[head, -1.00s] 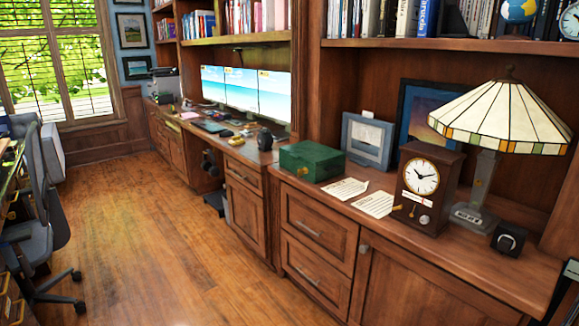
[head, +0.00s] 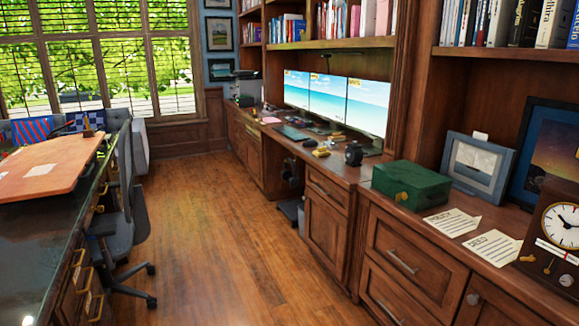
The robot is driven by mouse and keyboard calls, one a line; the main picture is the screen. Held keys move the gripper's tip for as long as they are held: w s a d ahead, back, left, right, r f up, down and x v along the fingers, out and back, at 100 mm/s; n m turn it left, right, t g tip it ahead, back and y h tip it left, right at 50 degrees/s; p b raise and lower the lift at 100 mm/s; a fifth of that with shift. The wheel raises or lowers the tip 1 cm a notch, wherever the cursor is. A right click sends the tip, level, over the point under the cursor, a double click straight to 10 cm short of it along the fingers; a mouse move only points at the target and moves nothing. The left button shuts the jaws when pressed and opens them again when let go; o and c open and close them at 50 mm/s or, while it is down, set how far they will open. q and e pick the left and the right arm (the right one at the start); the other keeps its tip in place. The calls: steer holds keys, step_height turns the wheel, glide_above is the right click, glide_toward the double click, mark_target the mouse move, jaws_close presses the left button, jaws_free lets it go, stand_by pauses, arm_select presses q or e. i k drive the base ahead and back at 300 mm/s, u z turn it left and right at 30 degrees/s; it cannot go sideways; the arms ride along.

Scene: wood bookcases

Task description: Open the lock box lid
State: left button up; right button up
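The lock box is a green box (head: 411,186) with a brass-coloured clasp on its front. It sits on the wooden counter along the right wall, near the counter's front edge. Its lid is shut. No gripper or arm of mine shows in the head view, so I cannot see where they are relative to the box.
Paper cards (head: 452,222) lie beside the box, with a framed picture (head: 478,165) behind them and a clock (head: 558,232) at the right. Monitors (head: 330,100) stand farther back. A desk (head: 40,225) and an office chair (head: 125,200) are at left. The wood floor (head: 225,250) between is clear.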

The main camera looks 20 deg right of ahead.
mark_target(419, 179)
steer(key=u, duration=0.15)
steer(key=i, duration=1.55)
steer(key=z, duration=0.6)
